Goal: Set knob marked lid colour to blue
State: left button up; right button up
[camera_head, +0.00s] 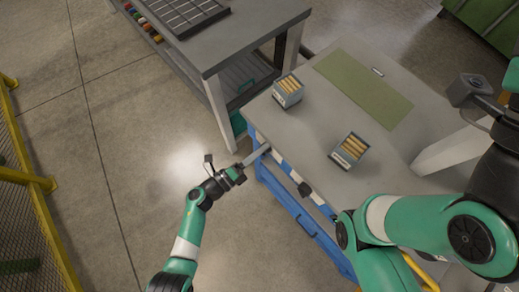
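A small dark piece (304,189), which may be the knob, sticks out from the blue and white front of the workbench (310,125). Its marking and setting are too small to read. My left gripper (256,156) is at the bench's front left corner, to the left of the dark piece and apart from it. A flat grey bar shows at its tip against the bench edge; whether the fingers are open or shut is unclear. My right arm comes in at the right; its dark end (472,90) is over the bench's right side, and its fingers cannot be made out.
Two small grey boxes with yellowish wooden pieces stand on the bench, one at the back left (288,91) and one near the middle (349,151). A green mat (363,88) lies behind them. A grey table (225,40) stands at the back left. A yellow fence (35,180) lines the far left.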

pick_arm(q)
jog(key=shift+a, duration=0.1)
jog(key=p+v, duration=0.3)
jog(key=v, duration=0.8)
jog(key=shift+s+p, duration=0.3)
jog(key=shift+p, duration=0.05)
jog(key=shift+a, duration=0.1)
